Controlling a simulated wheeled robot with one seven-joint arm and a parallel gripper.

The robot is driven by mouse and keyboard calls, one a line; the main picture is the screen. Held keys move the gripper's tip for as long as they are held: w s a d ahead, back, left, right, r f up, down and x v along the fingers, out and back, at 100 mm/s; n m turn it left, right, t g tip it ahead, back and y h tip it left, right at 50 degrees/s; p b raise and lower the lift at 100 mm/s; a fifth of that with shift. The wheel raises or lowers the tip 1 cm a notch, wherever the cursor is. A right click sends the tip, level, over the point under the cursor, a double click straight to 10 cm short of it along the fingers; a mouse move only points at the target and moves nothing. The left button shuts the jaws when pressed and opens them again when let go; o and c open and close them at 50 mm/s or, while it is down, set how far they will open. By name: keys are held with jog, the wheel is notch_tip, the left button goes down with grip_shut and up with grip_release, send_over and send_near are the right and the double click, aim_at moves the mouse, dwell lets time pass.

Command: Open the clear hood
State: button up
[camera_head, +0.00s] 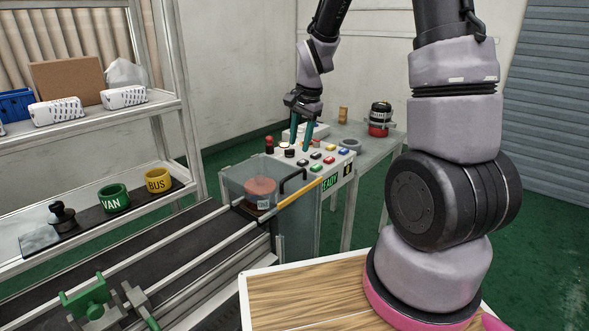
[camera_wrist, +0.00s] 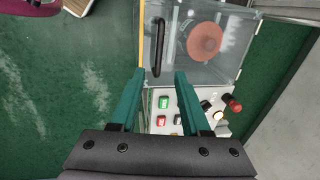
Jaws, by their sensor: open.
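The clear hood (camera_head: 237,181) is a see-through box, down over a round copper-coloured part (camera_head: 261,188) at the end of the conveyor. In the wrist view the hood (camera_wrist: 235,62) lies beyond my fingertips, with the copper part (camera_wrist: 204,40) showing through it. Its black bar handle (camera_wrist: 155,48) runs lengthwise near the hood's left edge, just ahead of the gap between my fingers. The handle (camera_head: 292,181) also shows in the head view. My gripper (camera_head: 301,148) has two teal fingers, open and empty, above the button panel. Its fingers (camera_wrist: 160,76) look apart from the handle.
A button panel (camera_head: 310,160) with coloured buttons and a green READY sign stands beside the hood. A red-topped knob (camera_wrist: 233,103) rises at its edge. A yellow bar (camera_head: 300,193) runs along the front. A bench (camera_head: 352,136) behind carries a red-and-black part (camera_head: 380,120).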

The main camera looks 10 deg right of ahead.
aim_at(295, 174)
jog(key=f, duration=0.3)
jog(key=w+f, duration=0.1)
jog(key=f, duration=0.2)
jog(key=a+f, duration=0.1)
jog(key=f, duration=0.3)
jog(key=shift+w, duration=0.25)
grip_shut()
dwell(1.0)
